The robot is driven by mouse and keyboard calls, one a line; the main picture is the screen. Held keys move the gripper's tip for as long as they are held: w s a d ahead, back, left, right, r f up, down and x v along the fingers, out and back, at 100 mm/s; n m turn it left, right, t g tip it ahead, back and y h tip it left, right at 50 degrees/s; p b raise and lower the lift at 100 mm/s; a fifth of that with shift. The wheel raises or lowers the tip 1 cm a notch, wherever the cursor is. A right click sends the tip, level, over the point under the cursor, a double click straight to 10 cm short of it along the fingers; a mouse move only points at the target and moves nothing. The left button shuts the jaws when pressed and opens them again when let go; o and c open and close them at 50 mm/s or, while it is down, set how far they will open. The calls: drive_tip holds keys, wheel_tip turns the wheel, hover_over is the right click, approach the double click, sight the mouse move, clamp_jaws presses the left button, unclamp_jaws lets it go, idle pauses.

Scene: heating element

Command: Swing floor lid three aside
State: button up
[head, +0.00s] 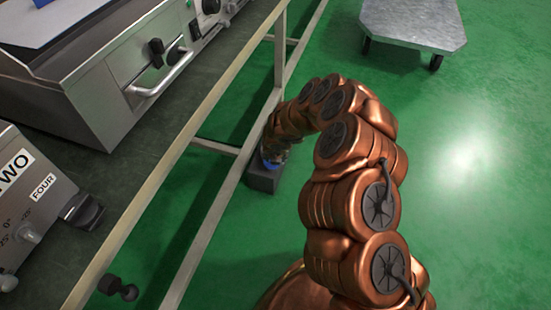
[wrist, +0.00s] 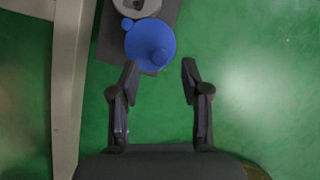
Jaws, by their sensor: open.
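A round blue lid (wrist: 151,45) with a raised knob lies on a dark grey box on the floor (wrist: 108,48). In the wrist view my gripper (wrist: 160,68) is open and empty, its two fingers pointing toward the lid. The fingertips are close to the lid's near edge; whether they touch it I cannot tell. In the head view the dark box (head: 263,177) stands on the green floor beside the bench frame, and only a sliver of the blue lid (head: 270,163) shows under my arm. My gripper is mostly hidden there. No number on the lid is readable.
A pale metal bench frame (head: 203,140) runs close along the left of the box, with a rail also in the wrist view (wrist: 68,90). A pale round part (wrist: 137,7) sits just beyond the lid. A wheeled metal cart (head: 412,22) stands at the back right. Green floor to the right is clear.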

drive_tip(key=v, duration=0.9)
drive_tip(key=shift+s+r, duration=0.1)
drive_tip(key=shift+r, duration=0.05)
idle(0.6)
